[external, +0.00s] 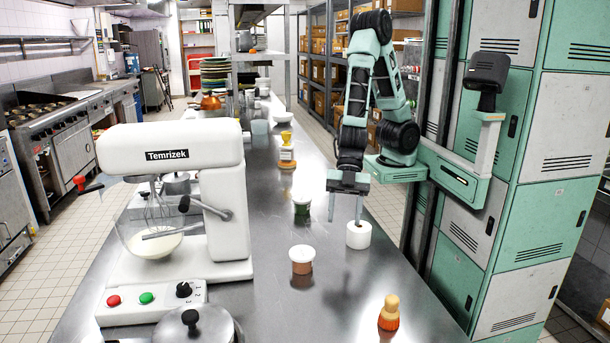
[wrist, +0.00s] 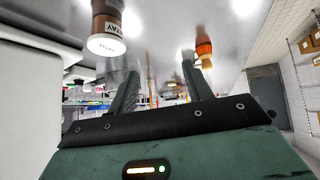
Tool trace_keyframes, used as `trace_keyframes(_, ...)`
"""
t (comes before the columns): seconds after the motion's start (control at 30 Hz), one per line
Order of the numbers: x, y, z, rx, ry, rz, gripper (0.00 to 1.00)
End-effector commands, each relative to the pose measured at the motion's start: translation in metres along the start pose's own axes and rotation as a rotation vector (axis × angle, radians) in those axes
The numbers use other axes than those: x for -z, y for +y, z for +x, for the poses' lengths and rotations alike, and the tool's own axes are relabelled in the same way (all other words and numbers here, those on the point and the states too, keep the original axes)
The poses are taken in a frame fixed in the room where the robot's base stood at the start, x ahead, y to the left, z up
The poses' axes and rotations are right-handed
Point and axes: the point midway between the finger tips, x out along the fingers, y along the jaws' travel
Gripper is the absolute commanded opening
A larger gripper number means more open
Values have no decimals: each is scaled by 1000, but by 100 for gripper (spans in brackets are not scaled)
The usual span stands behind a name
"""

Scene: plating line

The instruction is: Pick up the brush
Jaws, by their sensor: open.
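The brush (external: 389,313) stands upright at the near right of the steel counter, orange bristles down and rounded wooden handle up. In the wrist view, where the scene appears upside down, the brush (wrist: 205,46) is blurred beyond the right fingertip. My gripper (external: 345,212) is open and empty, fingers pointing down, farther along the counter than the brush and apart from it. Its two fingers also show in the wrist view (wrist: 158,72). One finger overlaps the white roll (external: 358,236) in the external view; I cannot tell whether they touch.
A lidded tub (external: 302,262) stands left of the brush; it also shows in the wrist view (wrist: 108,28). A green jar (external: 302,212) and a yellow-topped bottle (external: 286,155) stand farther back. A large mixer (external: 175,150) and a pot (external: 192,328) occupy the left. The counter around the brush is clear.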

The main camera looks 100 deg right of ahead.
Motion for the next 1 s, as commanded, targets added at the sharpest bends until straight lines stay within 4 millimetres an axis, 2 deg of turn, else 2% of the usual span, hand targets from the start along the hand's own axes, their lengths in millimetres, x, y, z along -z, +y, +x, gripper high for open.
trace_keyframes(0.03,0,-8,24,56,82,-31,50)
trace_keyframes(0.1,12,-20,40,131,203,-75,50)
trace_keyframes(0.2,24,-36,51,226,343,-111,50)
trace_keyframes(0.33,34,-50,54,304,453,-130,50)
trace_keyframes(0.53,46,-61,66,333,491,-138,50)
trace_keyframes(1.0,86,-91,142,329,487,-137,50)
